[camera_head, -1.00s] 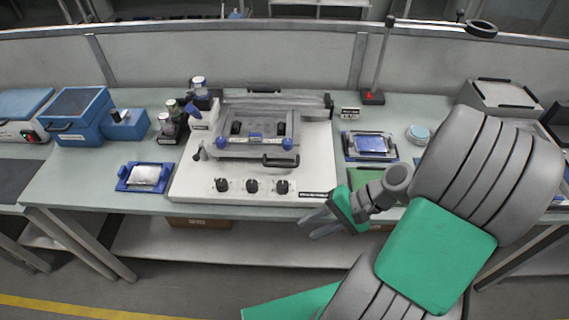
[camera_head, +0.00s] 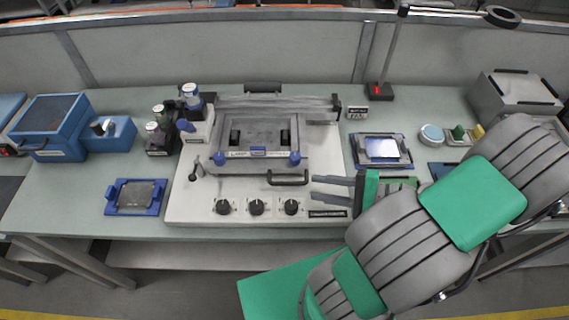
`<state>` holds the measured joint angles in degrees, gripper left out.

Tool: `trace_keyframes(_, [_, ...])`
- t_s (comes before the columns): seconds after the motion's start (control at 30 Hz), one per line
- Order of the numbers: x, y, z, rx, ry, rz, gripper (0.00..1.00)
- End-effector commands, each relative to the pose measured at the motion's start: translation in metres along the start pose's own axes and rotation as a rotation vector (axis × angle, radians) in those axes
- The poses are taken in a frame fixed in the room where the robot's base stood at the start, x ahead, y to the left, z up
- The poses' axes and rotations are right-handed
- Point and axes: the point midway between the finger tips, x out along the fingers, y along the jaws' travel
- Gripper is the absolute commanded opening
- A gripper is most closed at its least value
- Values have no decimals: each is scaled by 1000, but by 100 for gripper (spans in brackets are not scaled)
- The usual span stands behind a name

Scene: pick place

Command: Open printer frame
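The printer (camera_head: 190,205) is a white-based machine in the middle of the bench. Its grey frame (camera_head: 262,160) lies flat over the bed, with blue knobs at its front edge. A dark handle (camera_head: 288,178) sticks out at the frame's front right. My gripper (camera_head: 318,188) comes in from the right with its two grey fingers apart, one above the other in the picture. It is open and empty. The fingertips are just right of the handle and look apart from it, though the depth is hard to judge.
Three dark knobs (camera_head: 256,207) line the printer's front. A blue fixture (camera_head: 135,197) lies to the left and another fixture (camera_head: 382,150) to the right. Ink bottles (camera_head: 192,96) stand at the back left. A lamp post (camera_head: 388,60) rises behind on the right.

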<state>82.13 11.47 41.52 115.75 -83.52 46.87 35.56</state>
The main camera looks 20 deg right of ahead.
Motion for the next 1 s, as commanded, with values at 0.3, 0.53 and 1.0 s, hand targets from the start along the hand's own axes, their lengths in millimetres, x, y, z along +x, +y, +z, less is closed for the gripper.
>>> trace_keyframes(0.3, [44, 0, 3, -1, -13, 4, 33])
trace_keyframes(0.53, [77, 0, 2, -2, -9, 4, 33])
trace_keyframes(1.0, [79, 0, 1, 0, -4, 1, 17])
